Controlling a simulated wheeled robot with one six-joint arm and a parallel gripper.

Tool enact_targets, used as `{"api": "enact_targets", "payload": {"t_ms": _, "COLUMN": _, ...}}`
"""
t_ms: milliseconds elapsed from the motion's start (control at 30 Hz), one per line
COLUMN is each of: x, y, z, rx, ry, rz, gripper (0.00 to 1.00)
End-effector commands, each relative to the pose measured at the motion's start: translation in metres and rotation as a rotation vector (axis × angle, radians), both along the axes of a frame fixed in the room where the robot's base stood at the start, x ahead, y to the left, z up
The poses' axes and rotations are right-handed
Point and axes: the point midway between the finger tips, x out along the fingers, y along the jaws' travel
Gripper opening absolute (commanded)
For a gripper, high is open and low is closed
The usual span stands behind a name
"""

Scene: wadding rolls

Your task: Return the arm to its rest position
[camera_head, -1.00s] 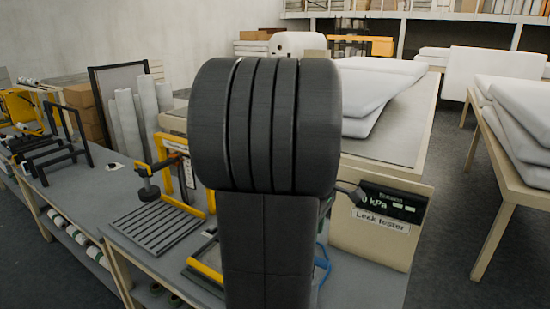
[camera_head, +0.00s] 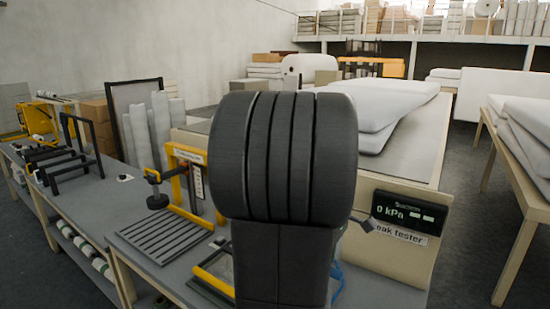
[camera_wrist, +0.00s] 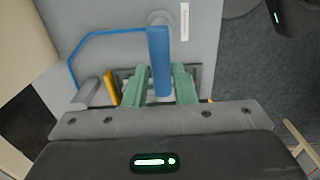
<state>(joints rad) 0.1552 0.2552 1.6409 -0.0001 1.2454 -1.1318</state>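My arm's dark, thick links fill the middle of the head view and hide my gripper there. In the wrist view, my gripper (camera_wrist: 160,82) shows two green fingers set apart, pointing away from the camera. A blue bar (camera_wrist: 159,55) shows in the gap between them. Narrow gaps seem to separate it from the fingers; I cannot tell whether they touch. A blue hose (camera_wrist: 108,33) runs beside it over a grey surface.
The leak tester (camera_head: 404,211), reading 0 kPa, stands right of my arm. A slatted grey rack (camera_head: 160,236) and yellow-framed fixture (camera_head: 188,152) are at left. White slabs (camera_head: 375,112) lie on the table behind. Another slab table (camera_head: 520,180) stands right, across open floor.

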Motion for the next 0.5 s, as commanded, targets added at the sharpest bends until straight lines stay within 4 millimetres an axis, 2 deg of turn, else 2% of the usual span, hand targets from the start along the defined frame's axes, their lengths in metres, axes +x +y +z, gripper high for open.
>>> {"api": "enact_targets", "payload": {"t_ms": 267, "x": 0.000, "y": 0.000, "z": 0.008, "rx": 0.000, "ry": 0.000, "rz": 0.000, "gripper": 0.24}}
{"api": "enact_targets", "payload": {"t_ms": 500, "x": 0.000, "y": 0.000, "z": 0.030, "rx": 0.000, "ry": 0.000, "rz": 0.000, "gripper": 0.24}}
